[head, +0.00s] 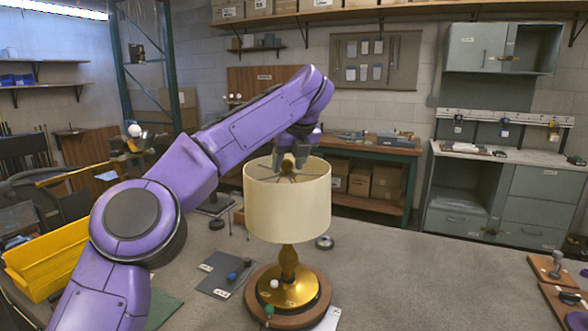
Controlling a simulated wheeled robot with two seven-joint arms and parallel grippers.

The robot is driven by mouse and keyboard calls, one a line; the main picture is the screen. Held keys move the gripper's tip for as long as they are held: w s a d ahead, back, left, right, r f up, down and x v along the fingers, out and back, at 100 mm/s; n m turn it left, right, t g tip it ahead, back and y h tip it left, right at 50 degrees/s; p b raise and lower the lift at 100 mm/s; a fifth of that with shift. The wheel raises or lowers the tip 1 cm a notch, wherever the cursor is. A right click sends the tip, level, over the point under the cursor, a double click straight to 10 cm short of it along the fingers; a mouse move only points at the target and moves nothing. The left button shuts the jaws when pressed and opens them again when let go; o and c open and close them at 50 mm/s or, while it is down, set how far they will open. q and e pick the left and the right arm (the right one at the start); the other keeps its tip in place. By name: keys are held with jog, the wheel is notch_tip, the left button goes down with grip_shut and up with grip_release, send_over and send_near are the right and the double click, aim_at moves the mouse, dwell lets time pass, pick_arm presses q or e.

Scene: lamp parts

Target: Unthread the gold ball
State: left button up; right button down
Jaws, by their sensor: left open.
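The table lamp stands upright, with a cream drum shade (287,210), a gold stem (288,262) and a gold base on a round wooden plinth (262,308). The gold ball (288,165) sits at the top centre of the shade, where the thin spokes meet. My left gripper (289,160) points down from above at the shade's open top. Its fingers are open, on either side of the gold ball. I cannot tell whether they touch it. My right gripper is not in view.
A dark plate with a blue-knobbed part (234,274) lies left of the lamp. A yellow bin (45,262) is at far left, wooden boards with parts (553,268) at far right. The table right of the lamp is clear.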

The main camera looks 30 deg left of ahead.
pick_arm(q)
jog(key=m, duration=0.1)
jog(key=m+t+h+b, duration=0.1)
jog(key=shift+s+a+f+m, duration=0.1)
jog(key=shift+s+f+m, duration=0.05)
jog(key=shift+m, duration=0.15)
jog(key=m+h, duration=0.1)
jog(key=m, duration=0.2)
jog(key=shift+a+t+h, duration=0.2)
jog(key=shift+t+h, duration=0.2)
jog(key=shift+r+m+h, duration=0.3)
jog(key=shift+m+h, duration=0.2)
jog(key=shift+m, duration=0.5)
jog(key=shift+s+a+m+h+p, duration=0.1)
jog(key=shift+a+m+h+p, duration=0.2)
jog(key=shift+m+h+p, duration=0.45)
jog(key=shift+d+f+m, duration=0.1)
jog(key=shift+m, duration=0.45)
jog(key=shift+d, duration=0.1)
